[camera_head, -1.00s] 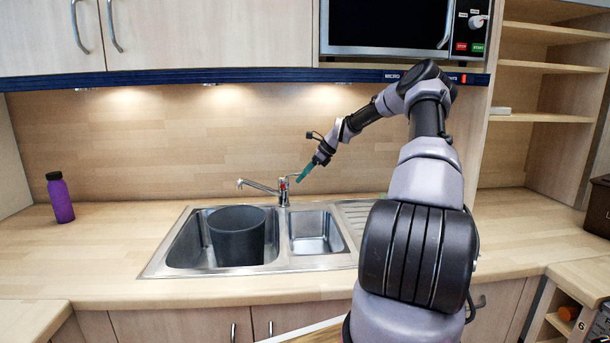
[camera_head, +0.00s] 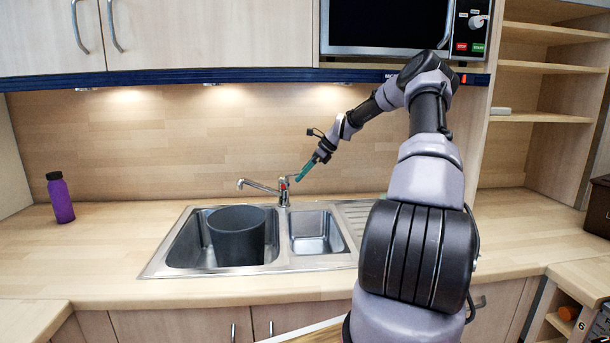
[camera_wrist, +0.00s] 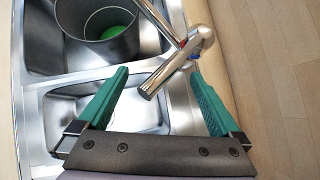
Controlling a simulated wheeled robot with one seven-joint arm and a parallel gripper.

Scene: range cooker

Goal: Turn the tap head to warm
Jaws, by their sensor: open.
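The chrome tap (camera_head: 282,191) stands at the back of the sink, its spout pointing left in the head view. In the wrist view the tap head (camera_wrist: 176,72) shows as a chrome lever with red and blue marks near its base. My gripper (camera_head: 300,178) is at the tap head from the upper right. In the wrist view its two green fingers (camera_wrist: 160,80) are open, with the lever between them. The lever seems nearer the right finger; I cannot tell whether they touch.
A dark grey pot (camera_head: 237,236) stands in the left basin of the steel sink (camera_head: 150,268); its inside looks green in the wrist view. The right basin is empty. A purple bottle (camera_head: 60,199) stands far left on the counter. The wooden wall is close behind the tap.

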